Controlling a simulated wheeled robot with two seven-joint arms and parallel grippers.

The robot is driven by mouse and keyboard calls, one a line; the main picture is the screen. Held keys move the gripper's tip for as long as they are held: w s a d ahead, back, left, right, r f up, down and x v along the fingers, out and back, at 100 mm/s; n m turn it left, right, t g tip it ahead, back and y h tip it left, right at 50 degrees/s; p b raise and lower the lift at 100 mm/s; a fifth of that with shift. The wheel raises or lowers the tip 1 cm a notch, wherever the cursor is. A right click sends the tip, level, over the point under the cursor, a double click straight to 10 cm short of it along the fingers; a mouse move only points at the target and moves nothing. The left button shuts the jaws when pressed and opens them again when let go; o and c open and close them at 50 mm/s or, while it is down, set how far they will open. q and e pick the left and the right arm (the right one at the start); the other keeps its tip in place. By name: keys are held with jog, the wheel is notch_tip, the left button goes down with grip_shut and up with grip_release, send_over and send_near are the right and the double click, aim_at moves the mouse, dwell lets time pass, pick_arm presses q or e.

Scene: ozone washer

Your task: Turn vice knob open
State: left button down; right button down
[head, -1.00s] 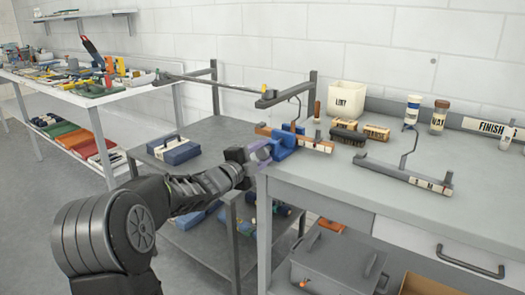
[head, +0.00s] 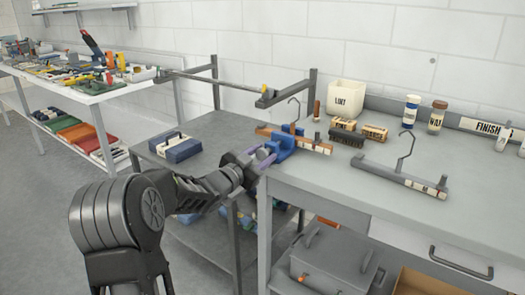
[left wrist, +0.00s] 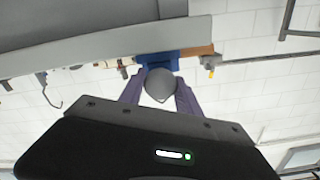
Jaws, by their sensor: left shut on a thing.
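The blue vice (head: 283,146) is fixed at the left end of the grey workbench, with a wooden hanger (head: 312,145) lying across its jaws. My left gripper (head: 266,157) is at the vice's front. In the left wrist view, its two purple fingers (left wrist: 160,95) are shut on the round grey vice knob (left wrist: 161,83), one finger on each side. The blue vice body (left wrist: 157,62) shows just beyond the knob. In the head view the knob is hidden by the gripper. My right gripper is in neither view.
A second hanger (head: 400,178) lies on the workbench (head: 345,190). Brushes, a white pot (head: 346,97) and jars stand behind. A lower table with a blue box (head: 175,147) is to the left. A metal rail (head: 225,82) runs behind the vice.

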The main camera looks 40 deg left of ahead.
pick_arm(q)
jog(key=n+p, duration=0.2)
jog(key=n, duration=0.3)
jog(key=shift+a+n+p, duration=0.1)
jog(key=shift+n+p, duration=0.2)
jog(key=shift+p, duration=0.05)
jog(key=n+p, duration=0.2)
jog(key=n, duration=0.2)
jog(key=n+p, duration=0.3)
jog(key=n, duration=0.3)
jog(key=n+p, duration=0.2)
jog(key=n, duration=0.2)
jog(key=shift+f+n+p, duration=0.1)
jog(key=shift+n+p, duration=0.2)
jog(key=n+p, duration=0.2)
jog(key=n, duration=0.2)
jog(key=n+p, duration=0.2)
jog(key=n, duration=0.3)
jog(key=shift+p, duration=0.4)
jog(key=n+p, duration=0.2)
jog(key=n, duration=0.2)
jog(key=shift+f, duration=0.1)
jog(key=shift+f+n+p, duration=0.1)
jog(key=shift+n+p, duration=0.7)
jog(key=shift+n, duration=1.3)
